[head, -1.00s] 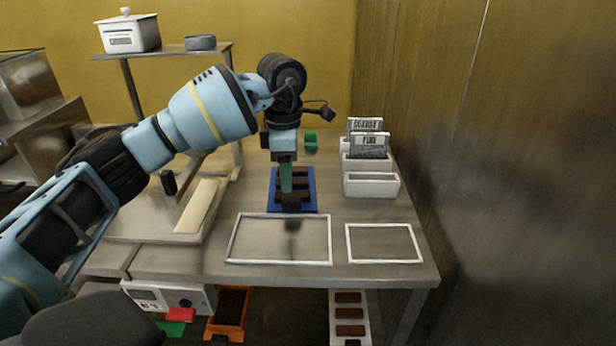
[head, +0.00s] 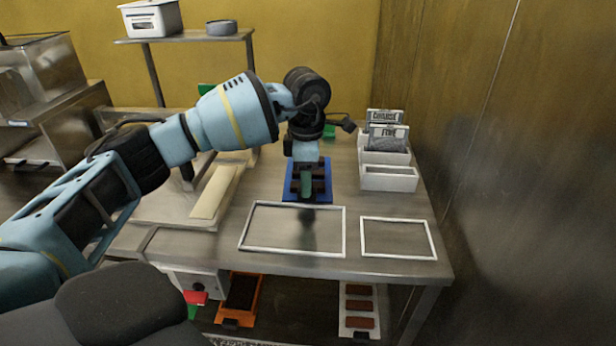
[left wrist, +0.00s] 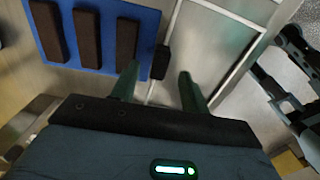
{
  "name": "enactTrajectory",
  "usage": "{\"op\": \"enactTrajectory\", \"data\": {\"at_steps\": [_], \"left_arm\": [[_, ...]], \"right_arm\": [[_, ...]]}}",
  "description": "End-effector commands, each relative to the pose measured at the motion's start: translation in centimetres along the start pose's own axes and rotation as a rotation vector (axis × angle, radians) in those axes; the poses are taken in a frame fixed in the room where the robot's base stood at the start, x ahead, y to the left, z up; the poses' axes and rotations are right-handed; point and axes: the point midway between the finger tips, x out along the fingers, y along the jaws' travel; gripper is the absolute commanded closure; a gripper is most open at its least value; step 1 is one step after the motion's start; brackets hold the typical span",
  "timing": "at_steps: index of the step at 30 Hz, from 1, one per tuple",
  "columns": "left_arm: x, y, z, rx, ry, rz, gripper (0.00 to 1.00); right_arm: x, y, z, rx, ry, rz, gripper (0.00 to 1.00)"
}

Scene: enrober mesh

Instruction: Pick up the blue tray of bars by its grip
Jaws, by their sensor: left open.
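The blue tray (head: 327,186) lies on the metal table and carries a few dark brown bars. In the left wrist view the tray (left wrist: 148,20) is at the upper left, with its black grip (left wrist: 160,63) on its near edge. My left gripper (head: 306,192) points down over the near end of the tray. In the left wrist view its green fingers (left wrist: 158,78) are apart and empty, with the grip just beyond and between their tips. I cannot tell whether the fingers reach down beside the grip.
Two white outlined frames, a larger (head: 345,232) and a smaller (head: 433,240), lie in front of the tray. White bins (head: 390,180) with labelled cards stand at the right. A green item (head: 329,131) is behind. A wall bounds the right.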

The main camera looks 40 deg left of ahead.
Motion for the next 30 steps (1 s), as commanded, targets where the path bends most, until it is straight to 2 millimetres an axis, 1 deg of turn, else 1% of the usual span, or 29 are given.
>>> {"op": "enactTrajectory", "data": {"at_steps": [3,6,14,17,24,25,30], "left_arm": [[1.6,-0.1,0.0,0.0,0.002,-0.001,0.55],[2.3,0.0,0.1,0.0,-0.001,0.0,0.55],[2.5,0.0,0.1,0.0,-0.001,0.001,0.55],[2.5,0.0,0.1,0.0,-0.001,0.001,0.66],[2.5,0.0,0.1,0.0,-0.001,0.001,0.98],[2.5,0.0,0.1,0.0,-0.001,0.001,1.0],[2.4,0.0,0.1,0.0,-0.002,0.002,1.0]], "right_arm": [[-0.1,0.0,-0.2,0.0,0.004,0.0,0.64],[-0.1,0.0,-0.2,0.0,0.004,0.0,0.64],[-0.1,0.0,-0.1,0.0,0.003,0.0,0.64],[-0.1,0.0,-0.1,0.0,0.002,0.0,0.64],[-0.1,0.0,0.1,0.0,-0.001,0.0,0.64],[-0.1,0.0,0.1,0.0,-0.001,0.0,0.64],[-0.1,0.0,0.1,0.0,-0.002,0.0,0.64]]}}
